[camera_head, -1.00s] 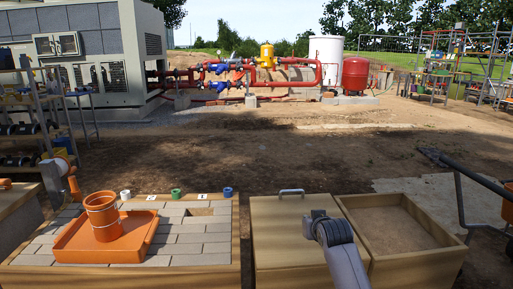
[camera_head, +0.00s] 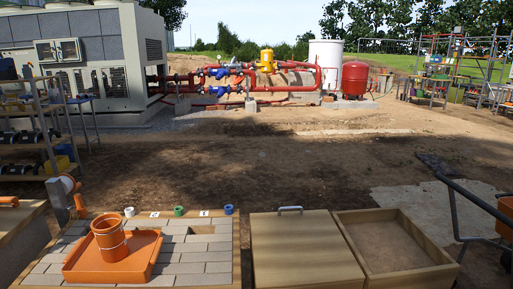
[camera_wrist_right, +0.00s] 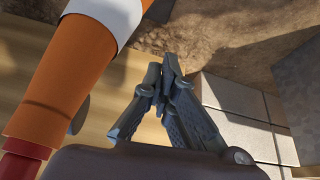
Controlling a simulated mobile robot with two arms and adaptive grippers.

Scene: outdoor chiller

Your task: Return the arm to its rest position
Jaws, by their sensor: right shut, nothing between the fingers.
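My right gripper (camera_wrist_right: 160,82) shows in the right wrist view with its fingers together and nothing between them. It is above or beside a wooden edge (camera_wrist_right: 100,60), with light paving blocks (camera_wrist_right: 235,97) to the right. An orange pipe (camera_wrist_right: 65,75) with a white band passes close on the left of the fingers; I cannot tell whether anything touches. Neither arm nor gripper shows in the head view.
A paved box (camera_head: 205,256) holds an orange tray (camera_head: 85,268) with an orange pipe piece (camera_head: 110,240). A lidded wooden box (camera_head: 300,250) and an open sand box (camera_head: 400,245) stand to the right. Bare ground lies beyond.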

